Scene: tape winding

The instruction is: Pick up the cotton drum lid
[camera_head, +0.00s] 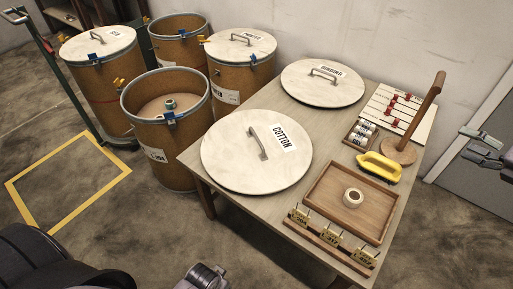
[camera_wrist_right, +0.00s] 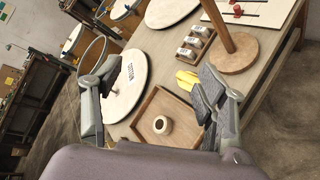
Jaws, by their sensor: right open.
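The cotton drum lid (camera_head: 228,176) is a round pale disc with a metal handle (camera_head: 257,143) and a COTTON label. It lies flat on the near left part of the wooden table. The lid also shows in the right wrist view (camera_wrist_right: 117,106), left of centre, partly behind one finger. My right gripper (camera_head: 470,145) is at the right edge of the head view, well apart from the lid. Its fingers are spread and empty in the right wrist view (camera_wrist_right: 157,78). A grey part at the bottom of the head view may belong to my left arm; its jaws cannot be made out.
A second lid (camera_head: 310,88) lies farther back on the table. On the right are a wooden tray (camera_head: 322,197) with a tape roll (camera_head: 352,198), brass tags, a yellow-handled tool (camera_head: 379,166) and an upright wooden post (camera_head: 426,112). Several drums stand left of the table.

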